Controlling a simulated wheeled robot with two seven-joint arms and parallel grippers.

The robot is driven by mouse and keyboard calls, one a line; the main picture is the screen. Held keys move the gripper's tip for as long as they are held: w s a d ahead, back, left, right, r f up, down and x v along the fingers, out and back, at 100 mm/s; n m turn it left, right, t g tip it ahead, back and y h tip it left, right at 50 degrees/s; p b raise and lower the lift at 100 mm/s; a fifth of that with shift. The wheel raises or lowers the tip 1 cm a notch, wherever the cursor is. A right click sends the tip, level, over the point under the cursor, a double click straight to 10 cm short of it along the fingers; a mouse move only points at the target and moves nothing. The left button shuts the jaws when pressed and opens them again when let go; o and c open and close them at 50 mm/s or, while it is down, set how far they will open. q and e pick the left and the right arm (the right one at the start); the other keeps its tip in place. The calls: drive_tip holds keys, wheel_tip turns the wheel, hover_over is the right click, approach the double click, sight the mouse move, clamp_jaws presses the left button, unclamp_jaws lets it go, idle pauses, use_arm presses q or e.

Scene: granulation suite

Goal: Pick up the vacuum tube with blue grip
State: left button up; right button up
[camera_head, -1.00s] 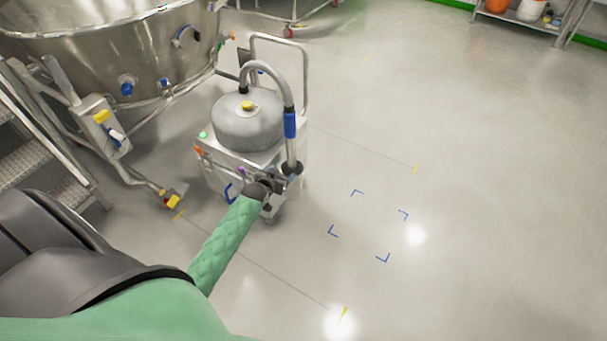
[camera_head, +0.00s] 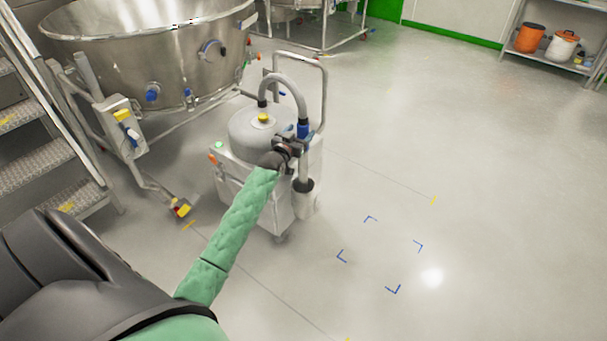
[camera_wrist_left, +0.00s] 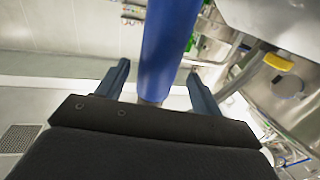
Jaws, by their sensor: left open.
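The vacuum tube has a blue grip (camera_head: 303,130) and stands upright at the right side of the grey vacuum unit (camera_head: 258,135), its lower end in a holder. A grey hose (camera_head: 288,82) curves from the unit's top to the tube. My left gripper (camera_head: 292,146) is at the tube, around the height of the grip's lower part. In the left wrist view the blue grip (camera_wrist_left: 170,45) lies between the two spread fingers of my left gripper (camera_wrist_left: 160,85), with gaps on both sides. My left gripper partly hides the grip in the head view. My right gripper is not in view.
A large steel vessel (camera_head: 150,45) stands behind left of the unit, with metal steps (camera_head: 40,150) at far left. The unit's handle frame (camera_head: 323,85) rises behind the tube. The floor right of the unit, with blue corner marks (camera_head: 393,289), is clear.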

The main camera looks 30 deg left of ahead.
use_arm(q)
drive_tip(key=shift+w+f, duration=0.15)
drive_tip(key=shift+w, duration=0.85)
drive_tip(key=shift+w+f, duration=0.15)
drive_tip(key=shift+w, duration=0.8)
drive_tip(key=c, duration=1.1)
drive_tip(key=shift+r, duration=0.15)
drive_tip(key=shift+r+p, duration=1.1)
drive_tip(key=shift+r, duration=9)
